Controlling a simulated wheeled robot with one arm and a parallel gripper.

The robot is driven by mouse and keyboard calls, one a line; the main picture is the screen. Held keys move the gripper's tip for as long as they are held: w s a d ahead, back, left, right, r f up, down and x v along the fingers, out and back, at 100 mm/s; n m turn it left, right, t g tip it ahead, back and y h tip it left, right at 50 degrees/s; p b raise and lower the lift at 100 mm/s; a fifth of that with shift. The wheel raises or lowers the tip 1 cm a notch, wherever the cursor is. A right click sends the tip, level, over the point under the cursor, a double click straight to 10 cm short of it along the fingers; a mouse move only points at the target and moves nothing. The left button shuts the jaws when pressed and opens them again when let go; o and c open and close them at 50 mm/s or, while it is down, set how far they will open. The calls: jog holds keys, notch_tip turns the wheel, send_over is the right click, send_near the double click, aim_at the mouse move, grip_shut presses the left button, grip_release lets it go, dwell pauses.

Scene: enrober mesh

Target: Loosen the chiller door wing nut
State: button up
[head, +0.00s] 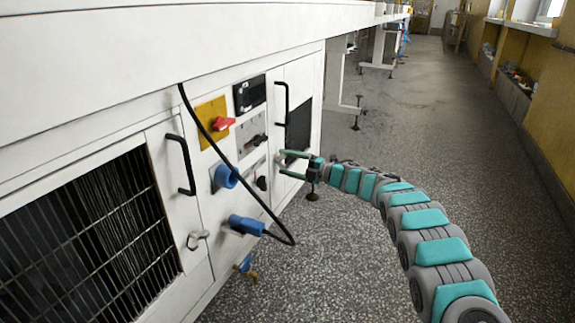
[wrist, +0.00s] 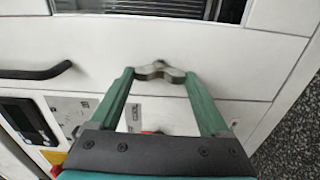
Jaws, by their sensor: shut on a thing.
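A grey metal wing nut (wrist: 160,71) sits on a white door panel (wrist: 225,58) in the wrist view, between my fingertips. My gripper (wrist: 159,76) has its two green fingers closed on the ends of the nut's wings. In the head view my gripper (head: 283,163) reaches the right-hand door, below its black handle (head: 286,104); the nut there is too small or hidden to make out. A second wing nut (head: 198,240) is on the left door beside its grille (head: 95,235), well away from my gripper.
Between the doors is a control panel with a red switch (head: 222,123), a blue socket (head: 225,177) and a blue plug (head: 246,225). A black cable (head: 235,170) hangs in front of it. The speckled floor (head: 455,130) to the right is clear.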

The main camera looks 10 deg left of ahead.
jog(key=shift+n, duration=0.3)
jog(key=o, duration=1.2)
jog(key=shift+p+v, duration=0.4)
jog(key=shift+v, duration=3.5)
